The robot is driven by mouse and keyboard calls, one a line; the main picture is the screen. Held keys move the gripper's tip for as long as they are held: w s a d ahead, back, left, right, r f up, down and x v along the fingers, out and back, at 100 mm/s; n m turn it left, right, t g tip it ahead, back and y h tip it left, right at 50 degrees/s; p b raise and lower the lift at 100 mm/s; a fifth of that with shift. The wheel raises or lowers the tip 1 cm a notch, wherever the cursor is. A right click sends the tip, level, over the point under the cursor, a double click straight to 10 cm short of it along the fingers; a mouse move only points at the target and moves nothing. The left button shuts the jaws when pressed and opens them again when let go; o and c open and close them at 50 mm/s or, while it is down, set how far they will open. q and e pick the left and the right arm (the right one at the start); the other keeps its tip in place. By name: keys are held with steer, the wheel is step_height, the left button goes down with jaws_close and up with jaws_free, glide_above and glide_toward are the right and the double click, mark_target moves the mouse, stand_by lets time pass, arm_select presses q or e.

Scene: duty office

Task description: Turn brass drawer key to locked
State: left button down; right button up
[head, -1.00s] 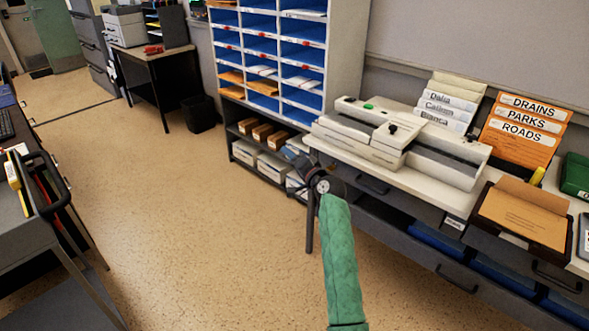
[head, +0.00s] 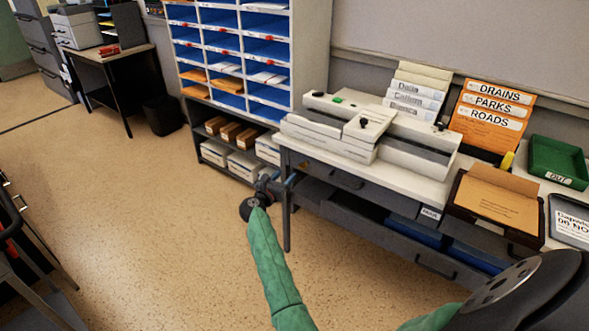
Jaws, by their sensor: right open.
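The grey desk drawer (head: 345,180) is shut, under the pale worktop at the right. A tiny brass-coloured spot (head: 304,165) shows near the left end of its front. It is too small to tell whether this is the key or how it is turned. My right gripper (head: 289,183), at the end of a green-sleeved arm, is open in front of the desk's left end, just below and left of that spot. I see nothing between its fingers, and they look small and partly blurred. My left gripper is out of view.
The worktop (head: 462,175) carries pale office machines (head: 345,130), binders (head: 415,92), an orange file rack (head: 489,115), a brown tray (head: 457,205) and a green tray (head: 556,160). Blue-slotted shelves (head: 232,60) stand left of the desk. The floor (head: 150,220) in front is open.

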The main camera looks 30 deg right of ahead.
mark_target(301, 168)
arm_select(q)
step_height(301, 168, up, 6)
steer(key=p, duration=0.1)
arm_select(e)
steer(key=shift+w+d+f+m+g+h, duration=0.1)
steer(key=shift+w+d+m+g, duration=0.3)
steer(key=shift+d, duration=0.95)
steer(key=shift+w+d+m+g+h, duration=0.15)
steer(key=shift+d+m, duration=0.45)
steer(key=shift+d, duration=0.7)
steer(key=shift+w+d+f+m+g+h, duration=0.15)
steer(key=shift+d+m+g, duration=0.3)
steer(key=shift+d, duration=0.9)
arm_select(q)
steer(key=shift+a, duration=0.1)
arm_select(e)
steer(key=shift+r, duration=0.1)
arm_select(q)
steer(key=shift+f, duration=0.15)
arm_select(e)
steer(key=c, duration=1)
